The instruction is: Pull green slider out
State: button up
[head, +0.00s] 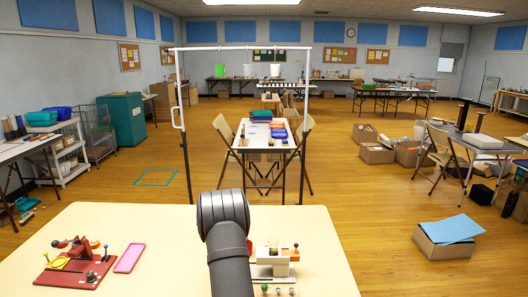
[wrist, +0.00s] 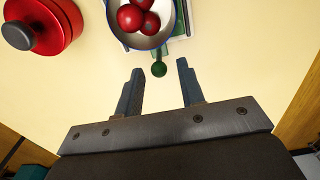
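In the wrist view a dark green ball knob (wrist: 159,69) sticks out on a short stem from beneath a pale bowl with a dark blue rim (wrist: 170,36). A flat green piece (wrist: 181,20) shows partly beside and under the bowl. The bowl holds red balls (wrist: 131,17). My gripper (wrist: 160,66) is open, with the green knob between its fingertips in the picture. Neither finger appears to touch it; the height gap cannot be told. In the head view my arm partly hides a white-based device (head: 270,272) with small knobs in front, one green (head: 264,288).
A red round pot with a dark knob (wrist: 42,26) is at upper left in the wrist view. In the head view a red device (head: 75,266) and a pink tray (head: 130,258) lie on the cream table (head: 165,225) left of my arm. The table between is clear.

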jog(key=shift+d+r, duration=0.1)
jog(key=shift+r, duration=3.7)
notch_tip(320, 180, down, 7)
jog(key=shift+f, duration=0.2)
jog(key=shift+d+f, duration=0.1)
jog(key=shift+f, duration=0.05)
jog(key=shift+d, duration=0.25)
